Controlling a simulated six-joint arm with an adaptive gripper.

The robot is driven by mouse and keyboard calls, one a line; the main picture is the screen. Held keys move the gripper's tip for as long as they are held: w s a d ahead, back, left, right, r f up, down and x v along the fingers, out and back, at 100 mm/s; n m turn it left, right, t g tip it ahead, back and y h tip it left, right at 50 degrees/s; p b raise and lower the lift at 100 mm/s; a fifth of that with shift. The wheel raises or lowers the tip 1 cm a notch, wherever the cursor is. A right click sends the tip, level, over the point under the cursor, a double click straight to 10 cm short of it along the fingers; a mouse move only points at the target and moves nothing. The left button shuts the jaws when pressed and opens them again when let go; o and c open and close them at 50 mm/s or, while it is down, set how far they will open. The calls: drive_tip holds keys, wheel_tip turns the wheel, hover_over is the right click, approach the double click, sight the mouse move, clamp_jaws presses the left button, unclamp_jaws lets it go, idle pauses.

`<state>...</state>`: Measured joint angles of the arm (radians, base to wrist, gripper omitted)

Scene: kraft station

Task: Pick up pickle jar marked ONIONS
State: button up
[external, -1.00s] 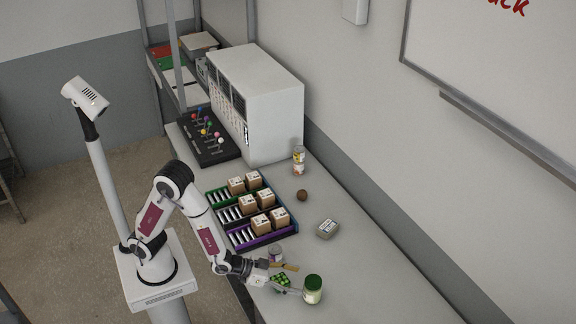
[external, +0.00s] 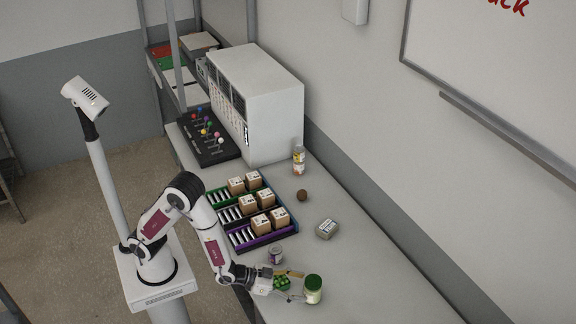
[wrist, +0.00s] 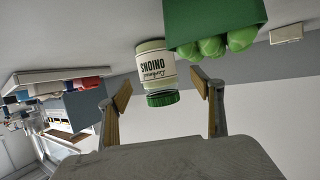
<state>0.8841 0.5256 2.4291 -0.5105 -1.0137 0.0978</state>
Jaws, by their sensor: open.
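The jar marked ONIONS (wrist: 155,72) has a green lid and a cream label, and appears upside down in the wrist view. In the external view the green-lidded jar (external: 313,290) stands upright near the front end of the table. My gripper (wrist: 162,90) is open, with one finger towards each side of the jar in the wrist view. In the external view my gripper (external: 292,286) is low over the table, just left of the jar. I cannot tell whether the fingers touch it.
A green carton of round green items (wrist: 215,35) sits close beside the jar and one finger. A small can (external: 276,254) stands behind my gripper. A rack of small boxes (external: 250,212) and a grey tin (external: 326,229) are farther back. The table right of the jar is clear.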

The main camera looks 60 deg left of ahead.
sight(315, 280)
drive_tip(key=shift+w+d+f, duration=0.1)
drive_tip(key=shift+w+f, duration=0.05)
drive_tip(key=shift+w, duration=0.2)
drive_tip(key=shift+w+d, duration=0.1)
drive_tip(key=shift+w, duration=0.05)
drive_tip(key=shift+x, duration=2.45)
drive_tip(key=shift+d, duration=0.1)
drive_tip(key=c, duration=1.6)
drive_tip(key=shift+c, duration=0.2)
drive_tip(key=shift+r, duration=0.25)
drive_tip(key=shift+r, duration=4.8)
